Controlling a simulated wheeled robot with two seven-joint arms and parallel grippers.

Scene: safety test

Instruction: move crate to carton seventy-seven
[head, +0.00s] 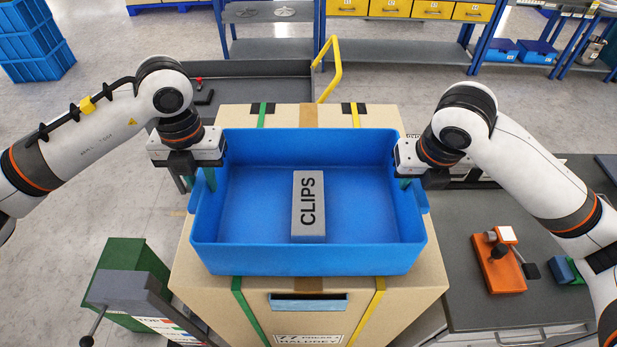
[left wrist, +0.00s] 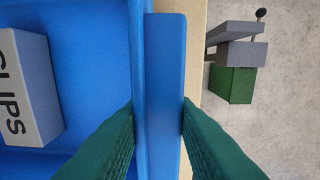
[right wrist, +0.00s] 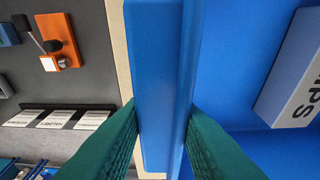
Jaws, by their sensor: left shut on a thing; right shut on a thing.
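A blue crate (head: 260,260) is over the top of a large cardboard carton (head: 215,300); I cannot tell whether it rests on it or hangs just above. The carton's front label appears to read 77. A grey box marked CLIPS (head: 309,207) lies inside the crate. My left gripper (head: 208,178) is shut on the crate's left wall, and the left wrist view shows its green fingers on both sides of the blue rim (left wrist: 165,80). My right gripper (head: 405,182) is shut on the right wall, with the rim (right wrist: 158,80) between its fingers.
A grey workbench (head: 460,270) with an orange device (head: 498,262) stands at the right. A green and grey stand (head: 130,270) is at the lower left. Behind the carton are a cart with a yellow handle (head: 333,70) and blue shelving (head: 400,50). Blue bins (head: 35,45) stand far left.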

